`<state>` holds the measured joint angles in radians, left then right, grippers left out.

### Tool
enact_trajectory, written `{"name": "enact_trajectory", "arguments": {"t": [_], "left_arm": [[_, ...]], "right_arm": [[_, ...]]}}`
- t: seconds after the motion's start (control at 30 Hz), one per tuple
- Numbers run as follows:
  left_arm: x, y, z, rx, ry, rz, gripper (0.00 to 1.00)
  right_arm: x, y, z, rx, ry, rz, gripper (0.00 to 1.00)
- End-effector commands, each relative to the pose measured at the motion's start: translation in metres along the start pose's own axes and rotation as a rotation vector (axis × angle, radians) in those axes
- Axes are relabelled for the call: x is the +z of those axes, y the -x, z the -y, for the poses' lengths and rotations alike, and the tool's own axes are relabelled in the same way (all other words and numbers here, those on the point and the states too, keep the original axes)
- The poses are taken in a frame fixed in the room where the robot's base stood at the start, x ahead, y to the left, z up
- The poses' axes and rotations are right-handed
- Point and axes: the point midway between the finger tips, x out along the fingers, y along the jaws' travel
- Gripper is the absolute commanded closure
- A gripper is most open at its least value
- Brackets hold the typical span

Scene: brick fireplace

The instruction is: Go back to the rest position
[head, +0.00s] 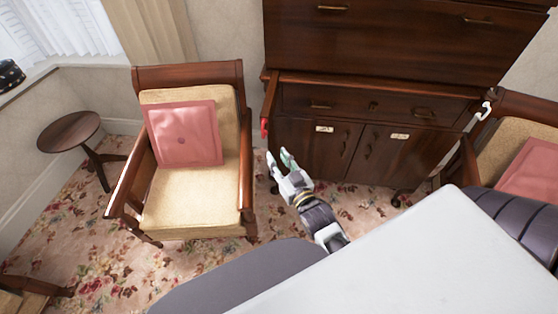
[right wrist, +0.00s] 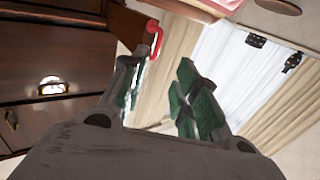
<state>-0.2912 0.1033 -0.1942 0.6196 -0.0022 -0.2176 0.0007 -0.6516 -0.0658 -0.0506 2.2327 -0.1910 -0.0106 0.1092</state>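My right gripper (head: 279,160) shows in the middle of the head view, in front of the left edge of the dark wooden cabinet (head: 372,97). Its two fingers are apart with nothing between them. In the right wrist view, the green-padded fingers of the right gripper (right wrist: 158,95) also stand apart and empty. A red hook (head: 264,127) is on the cabinet's left side, just beyond the fingertips in the head view. The red hook also shows in the right wrist view (right wrist: 155,40), beyond the left finger. My left gripper is in neither view.
An armchair (head: 190,195) with a pink cushion (head: 184,135) stands left of the gripper. A round side table (head: 68,131) is further left. A white hook (head: 485,110) is on the cabinet's right side, near another armchair (head: 508,135). Flowered carpet (head: 90,245) lies open in front.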

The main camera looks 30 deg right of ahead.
Motion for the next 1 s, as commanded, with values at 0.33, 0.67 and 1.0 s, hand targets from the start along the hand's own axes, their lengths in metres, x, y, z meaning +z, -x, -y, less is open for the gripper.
{"name": "enact_trajectory", "arguments": {"t": [0.33,0.67,1.0], "left_arm": [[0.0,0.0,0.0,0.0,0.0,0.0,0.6],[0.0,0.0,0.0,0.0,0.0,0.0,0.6],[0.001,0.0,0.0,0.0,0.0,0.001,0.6]], "right_arm": [[0.0,0.0,0.0,0.0,0.0,0.0,0.7],[0.019,-0.001,0.003,-0.007,0.0,0.031,0.7],[0.13,0.002,0.021,-0.047,0.002,0.215,0.7]]}}
